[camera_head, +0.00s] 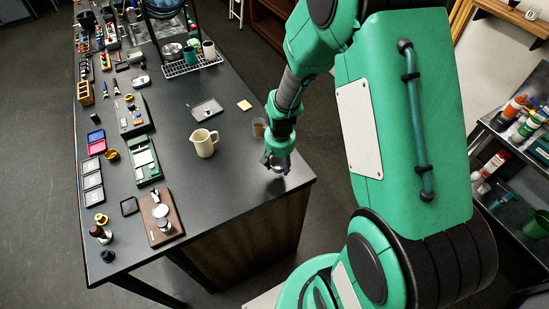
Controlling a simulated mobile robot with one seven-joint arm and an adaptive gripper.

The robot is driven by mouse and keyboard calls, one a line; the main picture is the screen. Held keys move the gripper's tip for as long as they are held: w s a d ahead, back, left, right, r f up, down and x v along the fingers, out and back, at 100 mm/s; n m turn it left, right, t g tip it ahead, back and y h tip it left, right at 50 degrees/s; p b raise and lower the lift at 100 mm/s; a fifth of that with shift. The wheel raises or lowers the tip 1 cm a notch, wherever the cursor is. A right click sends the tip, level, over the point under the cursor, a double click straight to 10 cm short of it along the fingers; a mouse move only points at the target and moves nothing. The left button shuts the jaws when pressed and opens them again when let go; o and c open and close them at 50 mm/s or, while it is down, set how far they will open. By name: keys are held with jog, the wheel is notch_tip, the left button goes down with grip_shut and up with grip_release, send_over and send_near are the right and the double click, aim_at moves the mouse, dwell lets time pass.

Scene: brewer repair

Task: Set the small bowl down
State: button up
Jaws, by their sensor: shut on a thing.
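My gripper (277,163) points down over the right front part of the dark table (235,185). It is shut on the small bowl (277,169), of which a little greyish surface shows between the fingers. Most of the bowl is hidden by the fingers. The bowl is close to the table top, but I cannot tell whether it touches it. A cream pitcher (203,143) stands to the left of my gripper.
A small tan cup (258,128) stands just behind my gripper. A grey tray (206,109) and a beige square (244,105) lie farther back. Tools and trays crowd the table's left side. The table's front right corner is clear.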

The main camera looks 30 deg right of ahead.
aim_at(274, 158)
jog(key=w, duration=0.2)
jog(key=w+d, duration=0.1)
jog(key=w, duration=0.3)
jog(key=shift+d+f, duration=0.15)
jog(key=shift+f, duration=0.15)
jog(key=shift+f, duration=1.75)
jog(key=shift+f, duration=0.15)
jog(key=o, duration=1.3)
jog(key=shift+c, duration=0.2)
notch_tip(274, 158, up, 12)
jog(key=s, duration=0.1)
jog(key=shift+a, duration=0.25)
